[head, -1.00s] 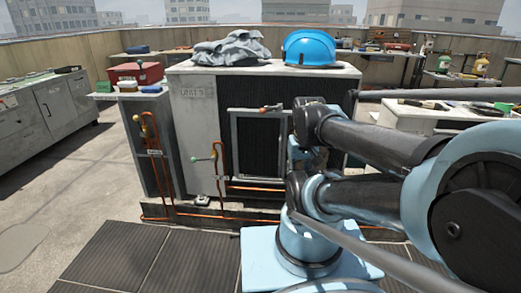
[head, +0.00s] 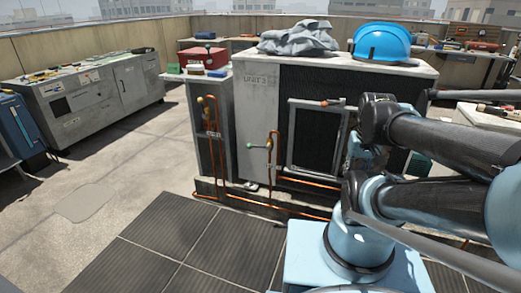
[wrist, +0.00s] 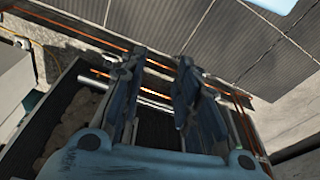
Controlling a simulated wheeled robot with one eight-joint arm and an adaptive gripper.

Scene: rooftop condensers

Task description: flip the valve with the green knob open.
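The green knob (head: 249,145) sits at the left end of a short valve lever, left of a copper pipe in front of the condenser marked UNIT 3 (head: 257,130). The lever looks roughly level, across the upright pipe. My gripper (wrist: 158,65) shows in the wrist view with its two dark fingers apart and nothing between them. Copper pipes and a dark surface lie beyond the fingers. In the head view my arm hides the gripper, so its distance from the green knob is unclear. I cannot make out the knob in the wrist view.
A yellow-knobbed valve (head: 201,100) stands to the left and a red-tipped handle (head: 325,103) to the right. A blue helmet (head: 381,43) and grey cloth (head: 299,38) lie on top. Dark floor mats (head: 165,235) and open concrete lie in front.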

